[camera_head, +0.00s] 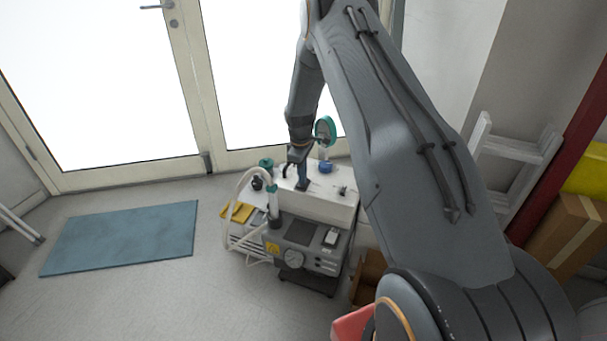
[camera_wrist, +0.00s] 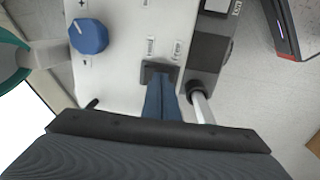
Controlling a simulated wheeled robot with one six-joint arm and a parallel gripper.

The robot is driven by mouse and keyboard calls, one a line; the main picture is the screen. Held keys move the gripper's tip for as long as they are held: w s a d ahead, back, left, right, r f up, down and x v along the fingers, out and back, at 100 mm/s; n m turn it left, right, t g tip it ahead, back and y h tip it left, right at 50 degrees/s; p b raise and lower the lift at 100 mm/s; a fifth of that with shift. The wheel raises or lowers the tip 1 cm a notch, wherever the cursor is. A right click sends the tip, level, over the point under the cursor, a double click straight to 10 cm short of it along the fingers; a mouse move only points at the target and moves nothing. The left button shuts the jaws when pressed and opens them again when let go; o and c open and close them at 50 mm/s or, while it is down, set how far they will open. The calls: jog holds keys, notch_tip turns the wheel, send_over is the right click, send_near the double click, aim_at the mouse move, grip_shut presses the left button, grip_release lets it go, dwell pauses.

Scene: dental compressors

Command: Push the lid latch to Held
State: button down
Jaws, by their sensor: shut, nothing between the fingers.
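The dental compressor (camera_head: 325,205) stands on the floor with a white top, seen from above in the head view. In the wrist view, a small dark block (camera_wrist: 149,70), which looks like the lid latch, lies on the white panel (camera_wrist: 125,45) below two small printed labels too blurred to read surely. My gripper (camera_wrist: 161,84) is shut and empty, its blue fingers reaching to this block and partly covering it. Whether they touch it I cannot tell.
A teal round part (camera_head: 325,130) rises behind my gripper. A blue mat (camera_head: 120,238) lies on open floor at left.

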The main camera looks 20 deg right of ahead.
notch_tip(320, 180, up, 14)
jog(key=s+a+p, duration=0.1)
dwell(0.7)
jog(key=shift+s+a, duration=0.1)
jog(key=shift+w+d+p, duration=0.35)
jog(key=shift+w+p, duration=0.25)
jog(key=shift+p, duration=0.25)
jog(key=shift+f, duration=0.1)
jog(key=p, duration=0.1)
send_near(301, 187)
jog(key=w+f, duration=0.1)
jog(key=f, duration=0.1)
jog(key=w+d+f, duration=0.1)
jog(key=f, duration=0.1)
jog(key=w+d+f, duration=0.1)
jog(key=f, duration=0.1)
jog(key=shift+d, duration=0.25)
jog(key=shift+w, duration=0.1)
